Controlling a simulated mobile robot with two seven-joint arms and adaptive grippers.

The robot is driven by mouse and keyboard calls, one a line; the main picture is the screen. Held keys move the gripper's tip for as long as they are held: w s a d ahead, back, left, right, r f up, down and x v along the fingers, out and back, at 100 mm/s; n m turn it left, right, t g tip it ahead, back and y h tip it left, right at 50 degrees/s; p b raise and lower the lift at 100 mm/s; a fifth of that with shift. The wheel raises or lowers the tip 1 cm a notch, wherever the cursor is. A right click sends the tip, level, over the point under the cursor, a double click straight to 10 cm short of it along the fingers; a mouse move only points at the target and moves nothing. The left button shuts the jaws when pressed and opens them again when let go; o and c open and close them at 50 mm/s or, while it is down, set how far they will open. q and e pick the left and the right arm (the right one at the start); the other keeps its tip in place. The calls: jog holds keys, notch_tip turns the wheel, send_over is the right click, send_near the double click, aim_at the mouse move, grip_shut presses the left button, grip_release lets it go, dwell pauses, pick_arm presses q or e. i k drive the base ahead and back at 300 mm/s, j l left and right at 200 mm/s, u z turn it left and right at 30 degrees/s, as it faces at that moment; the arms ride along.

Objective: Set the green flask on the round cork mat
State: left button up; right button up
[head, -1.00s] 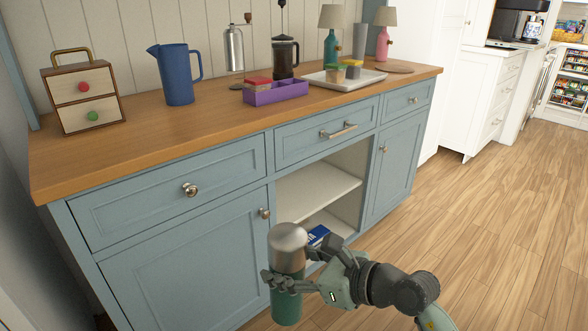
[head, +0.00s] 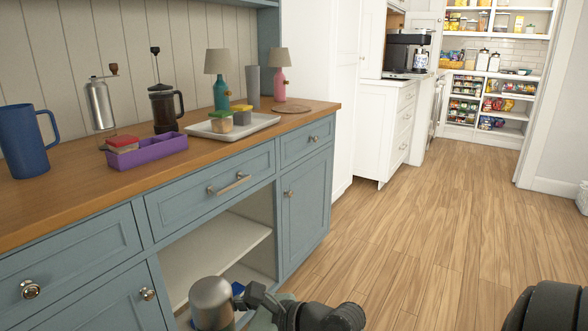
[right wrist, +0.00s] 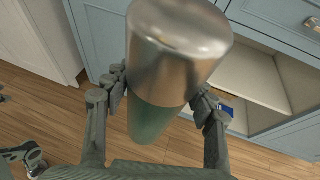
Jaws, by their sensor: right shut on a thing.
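The green flask (right wrist: 155,122) has a shiny metal cap. It is between the fingers of my right gripper (right wrist: 160,95), which is shut around its body in the right wrist view. In the head view only the flask's cap (head: 211,300) shows clearly at the bottom edge, in front of the cabinet and below the counter top. Part of my right gripper (head: 258,305) shows beside it. The round cork mat (head: 293,108) lies flat at the right end of the wooden counter, with nothing standing on its middle. My left gripper is not in view.
A pink-based lamp (head: 280,80) stands close behind the mat. A white tray (head: 255,125) with small jars lies left of it. A purple bin (head: 150,152), French press (head: 165,105) and blue pitcher (head: 22,140) stand farther left. Open floor (head: 420,230) lies to the right.

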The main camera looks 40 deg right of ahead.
aim_at(292, 108)
jog(key=i+l+u, duration=0.2)
jog(key=l, duration=1.7)
jog(key=l+u, duration=0.15)
jog(key=l, duration=1.8)
